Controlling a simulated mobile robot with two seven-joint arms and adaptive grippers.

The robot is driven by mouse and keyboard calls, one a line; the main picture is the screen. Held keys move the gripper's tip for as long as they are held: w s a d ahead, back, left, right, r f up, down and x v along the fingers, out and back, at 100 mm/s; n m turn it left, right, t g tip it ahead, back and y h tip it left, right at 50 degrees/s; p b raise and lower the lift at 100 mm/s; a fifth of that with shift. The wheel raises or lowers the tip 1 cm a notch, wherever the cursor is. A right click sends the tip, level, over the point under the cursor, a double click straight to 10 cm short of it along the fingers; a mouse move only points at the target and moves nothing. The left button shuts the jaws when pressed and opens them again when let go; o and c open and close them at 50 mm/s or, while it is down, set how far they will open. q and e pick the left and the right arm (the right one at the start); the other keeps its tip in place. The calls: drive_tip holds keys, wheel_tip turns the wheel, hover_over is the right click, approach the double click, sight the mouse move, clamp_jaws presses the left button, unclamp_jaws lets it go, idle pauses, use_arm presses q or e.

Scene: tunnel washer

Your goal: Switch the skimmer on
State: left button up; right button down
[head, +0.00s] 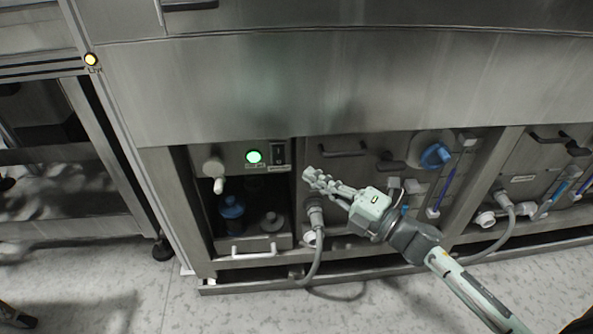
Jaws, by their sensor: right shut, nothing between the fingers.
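A black rocker switch (277,153) sits on the front of the skimmer unit (237,163), in the open bay under the steel machine. Just left of the switch a round green lamp (254,157) is lit. A small label is under the switch, too small to read. My right gripper (310,176) is shut and empty, its fingertips a little right of and below the switch, apart from it in the picture. I cannot tell how far its tips are from the panel. Which way the rocker is tipped is too small to tell. My left gripper is not in view.
A pale knob or spout (214,166) sticks out left of the lamp. Blue and grey caps (231,207) stand lower in the bay, above a white handle (254,250). A grey hose (316,240) hangs below my right gripper. A blue knob (435,155) is farther right.

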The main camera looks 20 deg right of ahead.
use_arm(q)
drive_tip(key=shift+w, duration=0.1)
use_arm(e)
drive_tip(key=shift+r+v, duration=0.15)
drive_tip(key=shift+v, duration=0.5)
drive_tip(key=shift+r+v, duration=0.15)
drive_tip(key=shift+v, duration=0.5)
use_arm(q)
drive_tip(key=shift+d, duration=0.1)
